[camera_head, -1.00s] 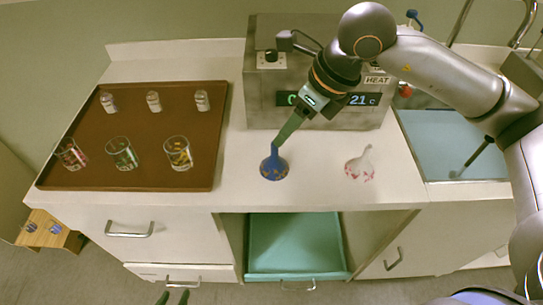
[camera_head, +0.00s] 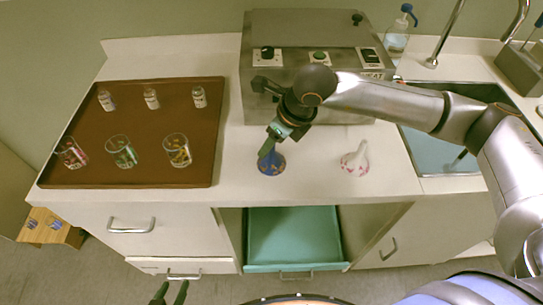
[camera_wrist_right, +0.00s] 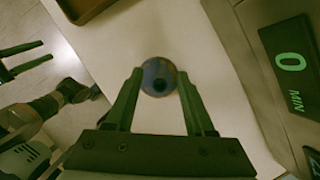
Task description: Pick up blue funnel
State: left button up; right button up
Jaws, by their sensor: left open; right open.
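The blue funnel (camera_head: 274,166) stands wide end down on the white counter, right of the brown tray. My right gripper (camera_head: 267,150) is open over its upper part, hiding the stem in the head view. In the right wrist view the funnel (camera_wrist_right: 159,77) appears as a round blue shape with a dark centre. It lies between the two open fingertips, with no clear contact. My left gripper (camera_head: 175,287) is open and empty, low in front of the cabinets.
A white funnel with red marks (camera_head: 355,161) stands to the right. The brown tray (camera_head: 90,180) holds several vials and glasses. A metal heater (camera_head: 262,105) stands close behind, with a sink (camera_head: 430,158) to the right. Below, a teal drawer (camera_head: 294,240) is open.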

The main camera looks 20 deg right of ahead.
jog(key=shift+a+f, duration=0.1)
jog(key=shift+f, duration=0.2)
jog(key=shift+c, duration=0.3)
grip_shut()
dwell(0.9)
